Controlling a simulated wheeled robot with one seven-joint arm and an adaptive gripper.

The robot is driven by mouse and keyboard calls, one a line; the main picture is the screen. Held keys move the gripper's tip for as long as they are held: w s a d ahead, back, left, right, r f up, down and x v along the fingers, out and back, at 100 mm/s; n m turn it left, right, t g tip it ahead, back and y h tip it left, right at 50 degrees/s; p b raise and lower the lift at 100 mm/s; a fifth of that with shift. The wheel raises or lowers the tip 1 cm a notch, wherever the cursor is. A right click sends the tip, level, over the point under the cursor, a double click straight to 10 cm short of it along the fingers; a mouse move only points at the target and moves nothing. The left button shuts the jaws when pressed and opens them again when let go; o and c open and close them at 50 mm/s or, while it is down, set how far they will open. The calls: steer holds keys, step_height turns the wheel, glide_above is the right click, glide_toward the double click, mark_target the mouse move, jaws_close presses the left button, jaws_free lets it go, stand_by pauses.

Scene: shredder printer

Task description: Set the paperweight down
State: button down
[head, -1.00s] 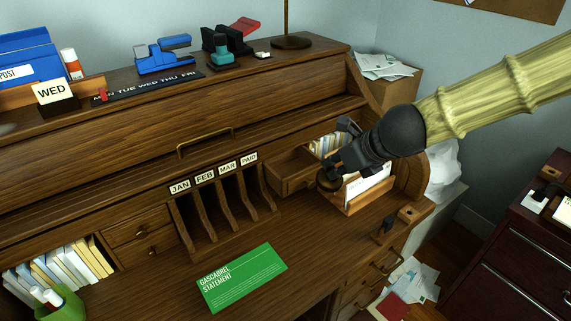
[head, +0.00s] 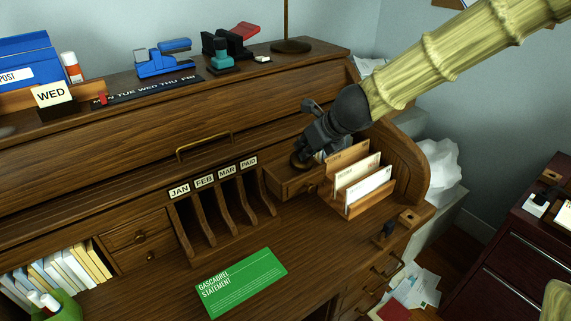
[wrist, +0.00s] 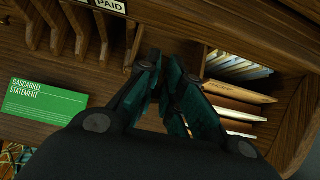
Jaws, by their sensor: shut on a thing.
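My gripper (head: 309,155) is shut on the paperweight (head: 299,163), a small, dark brassy, rounded thing that shows at the fingertips in the head view. They are above the small pulled-out drawer (head: 296,188), near its back left part. The head view does not show clearly whether the paperweight touches anything. In the wrist view my gripper (wrist: 163,90) shows its two dark teal fingers close together, and the paperweight cannot be made out between them. The fingers hide much of the drawer's inside.
A wooden letter rack (head: 372,203) with envelopes stands just right of the drawer. Labelled slots (head: 222,215) stand to its left. A green statement sheet (head: 242,281) lies on the desktop (head: 320,245), which has bare space around it. The roll top (head: 120,150) is close behind.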

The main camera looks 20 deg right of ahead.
steer(key=w, duration=0.1)
steer(key=w+a, duration=0.1)
steer(key=w, duration=0.2)
steer(key=shift+w+a+p, duration=0.25)
steer(key=shift+a+p, duration=0.05)
steer(key=shift+p, duration=0.1)
steer(key=shift+w+a+f+b, duration=0.2)
steer(key=shift+w+f+b, duration=0.25)
steer(key=shift+f, duration=1.35)
steer(key=shift+w+a+f+b, duration=0.2)
steer(key=shift+w+f, duration=0.45)
steer(key=shift+f, duration=1.15)
steer(key=shift+w+a+f+b, duration=0.2)
steer(key=shift+w+f+b, duration=0.25)
steer(key=shift+f, duration=1.35)
steer(key=shift+w+r+p, duration=0.15)
steer(key=shift+w+p, duration=0.05)
steer(key=shift+p, duration=0.3)
steer(key=shift+a+r+g+p, duration=0.1)
steer(key=shift+a+g+p, duration=0.05)
steer(key=shift+g+p, duration=0.2)
steer(key=shift+w+g+p, duration=0.15)
steer(key=shift+g+p, duration=0.1)
steer(key=shift+p, duration=0.4)
steer(key=shift+h, duration=0.3)
steer(key=shift+p, duration=0.4)
